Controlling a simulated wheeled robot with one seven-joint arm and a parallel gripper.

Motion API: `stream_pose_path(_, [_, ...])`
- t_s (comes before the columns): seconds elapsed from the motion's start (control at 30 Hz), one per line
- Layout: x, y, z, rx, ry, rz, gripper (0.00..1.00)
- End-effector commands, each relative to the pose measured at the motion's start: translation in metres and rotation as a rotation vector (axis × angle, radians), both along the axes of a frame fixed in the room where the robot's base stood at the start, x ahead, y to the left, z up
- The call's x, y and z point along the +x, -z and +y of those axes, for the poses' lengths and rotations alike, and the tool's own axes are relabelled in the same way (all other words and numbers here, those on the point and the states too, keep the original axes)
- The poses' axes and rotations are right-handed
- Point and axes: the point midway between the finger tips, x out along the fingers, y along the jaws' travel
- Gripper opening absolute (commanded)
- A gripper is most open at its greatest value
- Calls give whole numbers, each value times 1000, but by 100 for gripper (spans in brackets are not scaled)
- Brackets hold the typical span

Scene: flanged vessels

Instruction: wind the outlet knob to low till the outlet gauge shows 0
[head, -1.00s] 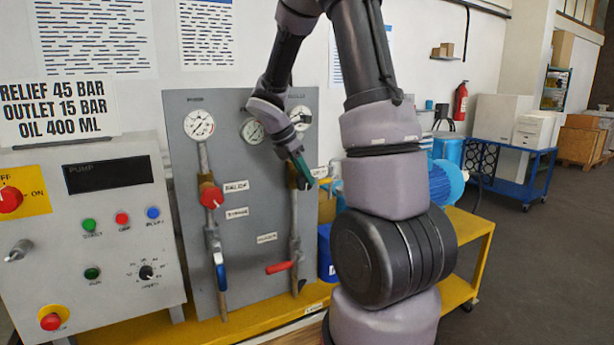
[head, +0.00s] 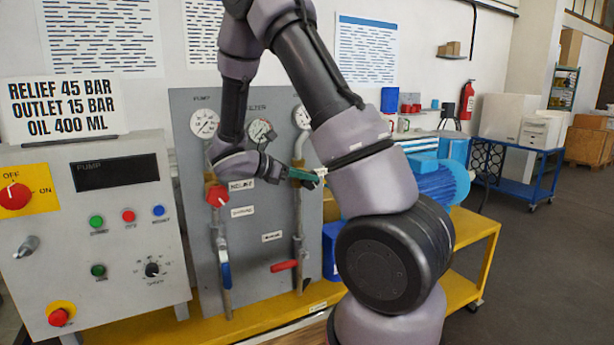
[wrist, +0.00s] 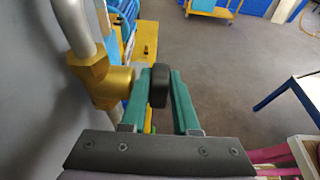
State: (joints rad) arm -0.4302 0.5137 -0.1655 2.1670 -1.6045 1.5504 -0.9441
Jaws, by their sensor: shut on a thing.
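The outlet knob (wrist: 159,85) is a small black knob beside a brass valve body (wrist: 103,80) on the right-hand pipe. My gripper (wrist: 160,80) has its green fingers on both sides of the knob and is shut on it. In the head view my gripper (head: 308,176) reaches in from the left at the brass body, and the knob is too small to make out.
A pump gauge (head: 204,124) and a filter gauge (head: 261,131) sit left on the grey panel (head: 185,105). A red relief knob (head: 217,195), a blue lever (head: 225,274) and a red lever (head: 284,266) are below. The control box (head: 120,230) stands left.

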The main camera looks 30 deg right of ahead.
Motion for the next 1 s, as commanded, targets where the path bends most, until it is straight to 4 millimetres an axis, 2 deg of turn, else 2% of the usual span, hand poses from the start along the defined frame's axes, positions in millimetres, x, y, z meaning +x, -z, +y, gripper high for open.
stream_pose_path(0.57, [0, 1, 2, -31, -3, 0, 0])
stream_pose_path(0.6, [0, 1, 2, -31, -3, 0, 40])
stream_pose_path(1.0, [0, -1, 6, -31, -1, 0, 41])
